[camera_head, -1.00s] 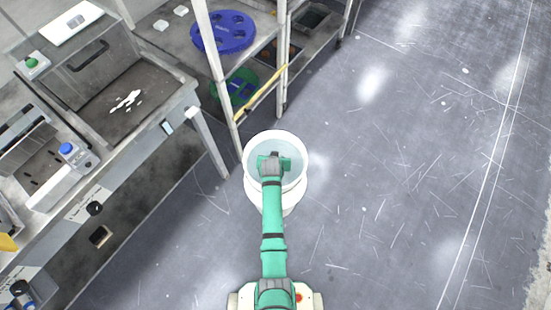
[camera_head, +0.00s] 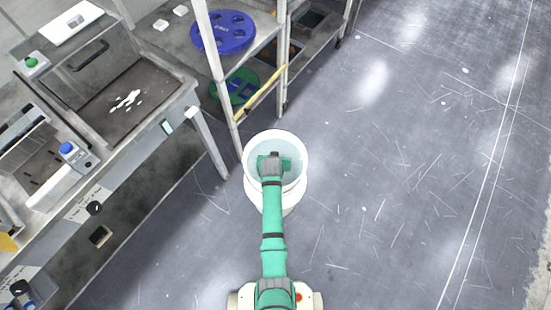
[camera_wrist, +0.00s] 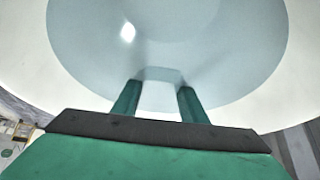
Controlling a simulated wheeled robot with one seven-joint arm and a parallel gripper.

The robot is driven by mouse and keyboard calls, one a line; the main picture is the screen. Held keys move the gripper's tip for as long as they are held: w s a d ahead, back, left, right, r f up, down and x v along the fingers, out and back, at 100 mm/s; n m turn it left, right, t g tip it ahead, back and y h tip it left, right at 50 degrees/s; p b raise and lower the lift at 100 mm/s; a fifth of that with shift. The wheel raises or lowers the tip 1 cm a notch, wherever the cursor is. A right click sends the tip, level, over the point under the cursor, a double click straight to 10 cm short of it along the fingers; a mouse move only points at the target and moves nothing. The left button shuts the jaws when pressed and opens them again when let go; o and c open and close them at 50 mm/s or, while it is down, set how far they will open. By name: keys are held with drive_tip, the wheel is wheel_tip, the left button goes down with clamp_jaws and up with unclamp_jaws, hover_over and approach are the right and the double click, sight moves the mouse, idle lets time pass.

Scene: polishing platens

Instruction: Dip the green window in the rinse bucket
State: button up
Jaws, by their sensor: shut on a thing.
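The rinse bucket (camera_head: 302,164) is white and round, and stands on the floor in front of me with pale blue water in it. My gripper (camera_head: 275,164) is inside its rim in the head view, over or in the water. In the wrist view my gripper (camera_wrist: 159,97) points into the bucket (camera_wrist: 25,55), its two green fingers set apart. They are shut on a pale, see-through piece, the window (camera_wrist: 160,75), which barely stands out against the water. Its green tint does not show clearly. I cannot tell how deep it sits.
A shelf rack with a blue platen (camera_head: 222,32) and a green platen (camera_head: 236,86) stands just behind the bucket, a post (camera_head: 215,75) close to its left. A workbench with a sink (camera_head: 125,100) is at left. The floor (camera_head: 400,180) at right is clear.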

wheel_tip(320, 180, up, 19)
idle(1.6)
drive_tip(key=shift+f, duration=0.15)
